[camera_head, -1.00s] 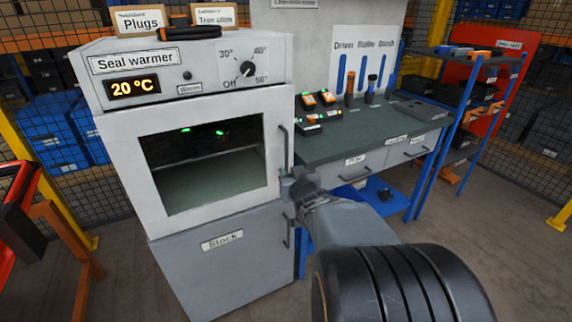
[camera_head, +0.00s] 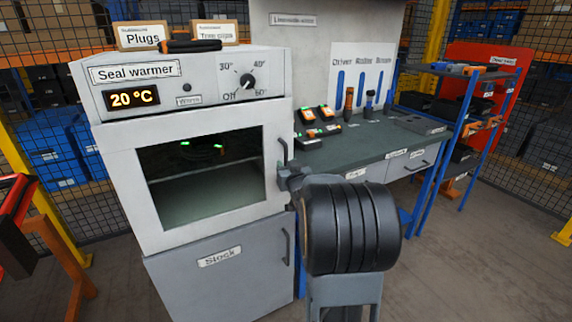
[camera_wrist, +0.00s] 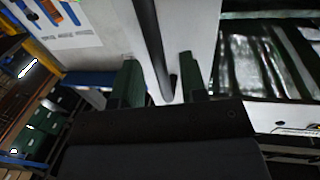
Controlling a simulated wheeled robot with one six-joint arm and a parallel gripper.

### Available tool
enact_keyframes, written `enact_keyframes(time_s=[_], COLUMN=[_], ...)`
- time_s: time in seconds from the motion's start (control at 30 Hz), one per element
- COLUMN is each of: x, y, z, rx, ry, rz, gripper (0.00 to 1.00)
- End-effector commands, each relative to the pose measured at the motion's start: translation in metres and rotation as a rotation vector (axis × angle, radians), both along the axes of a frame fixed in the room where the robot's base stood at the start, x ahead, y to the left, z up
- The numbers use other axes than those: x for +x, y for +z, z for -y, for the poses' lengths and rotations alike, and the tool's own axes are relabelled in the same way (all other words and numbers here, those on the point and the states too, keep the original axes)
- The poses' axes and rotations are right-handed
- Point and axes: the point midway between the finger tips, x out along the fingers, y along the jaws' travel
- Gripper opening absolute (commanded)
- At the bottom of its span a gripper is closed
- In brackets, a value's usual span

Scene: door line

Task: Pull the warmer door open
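The seal warmer (camera_head: 180,80) stands at left, with a white windowed door (camera_head: 133,180) that looks shut. Its dark vertical handle (camera_head: 283,150) is on the door's right side. My gripper (camera_head: 284,178) is at the handle's lower end, partly hidden by my wrist. In the wrist view the handle (camera_wrist: 150,45) runs down between the two fingers of my gripper (camera_wrist: 161,82). The fingers stand apart, with a visible gap on each side of the bar. Whether the handle is deep between them is hard to tell.
A grey stock cabinet (camera_head: 215,275) with its own handle is below the door. A workbench (camera_head: 360,145) with tools stands to the right, close behind my arm. A blue shelf rack (camera_head: 465,100) is farther right. A red and orange stand (camera_head: 30,225) is at the left edge. Floor is free at lower right.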

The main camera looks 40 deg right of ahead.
Motion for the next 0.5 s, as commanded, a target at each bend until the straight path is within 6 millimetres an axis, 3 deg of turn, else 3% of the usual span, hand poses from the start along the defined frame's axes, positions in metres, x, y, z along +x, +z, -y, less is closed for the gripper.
enact_keyframes(time_s=[0.2, 0.5], x=[0.015, 0.018], y=[0.000, 0.000], z=[0.005, 0.006], rx=[0.000, 0.000], ry=[-0.001, -0.001], rz=[-0.001, -0.001], gripper=[0.39, 0.39])
